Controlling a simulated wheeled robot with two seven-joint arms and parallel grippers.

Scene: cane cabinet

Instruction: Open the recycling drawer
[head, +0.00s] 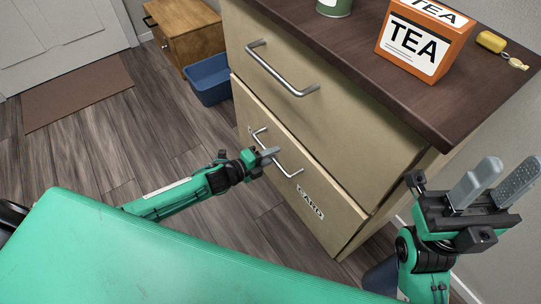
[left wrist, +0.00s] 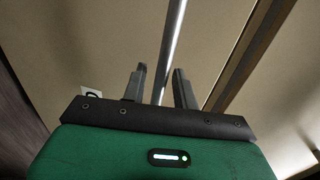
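The beige cabinet has an upper drawer (head: 320,120) and a lower drawer (head: 315,225). The lower one carries a white label (head: 311,205) that seems to read CARD. Its metal bar handle (head: 290,171) also shows in the left wrist view (left wrist: 174,40). My left gripper (head: 268,155) is at this handle; in the left wrist view its two fingers stand apart, one on each side of the bar. Whether they touch the bar is unclear. My right gripper (head: 505,178) is open and empty, fingers up, right of the cabinet.
The dark cabinet top (head: 345,48) holds an orange TEA box (head: 420,42), a green can (head: 334,7) and a yellow object with a tag (head: 491,41). A blue bin (head: 209,80) and wooden cabinet (head: 190,35) stand behind.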

